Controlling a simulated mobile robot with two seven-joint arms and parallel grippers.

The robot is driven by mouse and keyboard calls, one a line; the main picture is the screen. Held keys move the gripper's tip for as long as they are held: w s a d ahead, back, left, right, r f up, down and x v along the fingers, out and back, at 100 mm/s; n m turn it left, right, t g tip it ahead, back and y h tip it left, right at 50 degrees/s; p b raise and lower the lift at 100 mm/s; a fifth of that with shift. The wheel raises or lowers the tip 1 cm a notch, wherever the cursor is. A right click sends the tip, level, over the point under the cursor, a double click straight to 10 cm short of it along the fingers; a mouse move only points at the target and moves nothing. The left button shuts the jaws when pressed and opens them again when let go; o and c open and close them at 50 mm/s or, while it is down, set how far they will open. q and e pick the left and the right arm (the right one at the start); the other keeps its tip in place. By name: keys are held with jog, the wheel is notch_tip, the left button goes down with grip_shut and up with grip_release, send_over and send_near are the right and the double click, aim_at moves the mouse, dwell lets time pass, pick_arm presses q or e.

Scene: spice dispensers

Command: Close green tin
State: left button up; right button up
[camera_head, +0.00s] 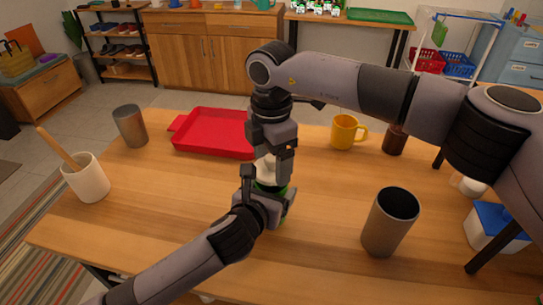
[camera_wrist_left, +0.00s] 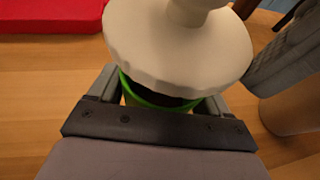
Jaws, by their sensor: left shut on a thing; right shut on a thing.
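The green tin (camera_head: 271,187) stands near the middle of the wooden table, mostly covered by my grippers. Its green rim (camera_wrist_left: 150,97) and part of its dark opening show in the left wrist view. My left gripper (camera_head: 274,198) is shut around the tin from the left and front. My right gripper (camera_head: 268,158) points down from above and is shut on the white lid (camera_head: 266,170). In the left wrist view the lid (camera_wrist_left: 180,45) is over the tin, slightly tilted, with a dark gap below its near edge. Contact at the far side is hidden.
A red tray (camera_head: 215,132) lies behind to the left. A grey tumbler (camera_head: 390,222) stands at front right, a yellow mug (camera_head: 343,131) and brown jar (camera_head: 395,140) at back right. A white crock (camera_head: 87,180) and metal cup (camera_head: 130,126) are left. The table between crock and tin is clear.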

jog(key=shift+f, duration=0.7)
jog(key=shift+f, duration=0.4)
jog(key=shift+s+f, duration=0.1)
jog(key=shift+f, duration=0.2)
jog(key=shift+c, duration=0.5)
jog(key=shift+f, duration=0.2)
jog(key=shift+s+a+r, duration=0.1)
jog(key=shift+s+a+r, duration=0.1)
jog(key=shift+r, duration=0.05)
